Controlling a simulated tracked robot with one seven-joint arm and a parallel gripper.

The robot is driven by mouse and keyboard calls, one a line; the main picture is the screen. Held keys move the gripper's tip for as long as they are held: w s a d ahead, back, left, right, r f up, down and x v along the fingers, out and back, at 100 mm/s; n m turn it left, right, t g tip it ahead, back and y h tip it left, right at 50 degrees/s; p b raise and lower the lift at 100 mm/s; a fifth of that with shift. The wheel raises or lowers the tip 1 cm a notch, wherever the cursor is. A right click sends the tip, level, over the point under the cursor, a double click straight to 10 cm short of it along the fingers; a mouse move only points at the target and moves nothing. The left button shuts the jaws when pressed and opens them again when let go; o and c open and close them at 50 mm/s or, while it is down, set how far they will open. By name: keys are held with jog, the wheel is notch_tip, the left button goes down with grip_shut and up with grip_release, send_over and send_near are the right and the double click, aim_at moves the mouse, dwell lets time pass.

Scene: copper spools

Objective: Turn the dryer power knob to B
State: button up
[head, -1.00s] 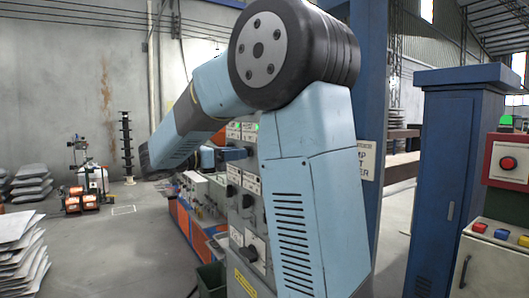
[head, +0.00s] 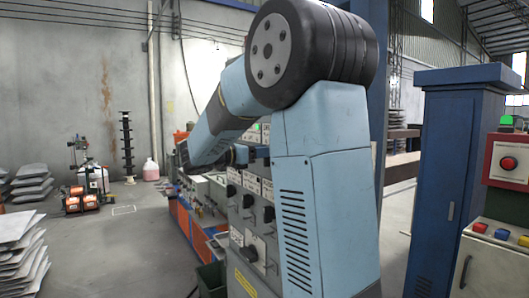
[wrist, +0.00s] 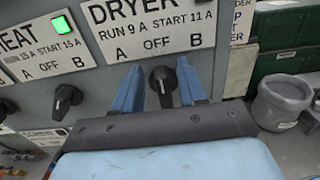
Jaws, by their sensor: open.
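The DRYER plate (wrist: 150,24), marked RUN 9 A START 11 A with A, OFF and B, is at the top of the wrist view. Below it is the black dryer knob (wrist: 163,84), which looks about upright, in line with OFF. My gripper (wrist: 159,72) is open, with one blue finger on each side of the knob. Gaps show between the knob and both fingers, and I cannot tell whether either touches. In the head view my arm covers part of the grey control panel (head: 240,262), and the dryer knob cannot be made out there.
The HEAT plate (wrist: 42,45) has a lit green lamp (wrist: 64,23) and its own black knob (wrist: 67,100) left of my gripper. A grey bin (wrist: 283,100) stands at the right. A blue cabinet (head: 447,190) and a red-button box (head: 508,163) stand right of my arm.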

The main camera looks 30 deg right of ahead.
grip_shut()
jog(key=shift+s+m, duration=0.15)
jog(key=shift+m, duration=0.35)
dwell(0.7)
jog(key=shift+s+d+f+m, duration=0.1)
jog(key=shift+s+m, duration=0.15)
jog(key=shift+m, duration=1.1)
jog(key=shift+s+a+f+m, duration=0.15)
jog(key=shift+s+m, duration=0.15)
jog(key=shift+m, duration=1)
jog(key=shift+s+d+f+m, duration=0.15)
jog(key=shift+s+m, duration=0.1)
jog(key=shift+m, duration=1.1)
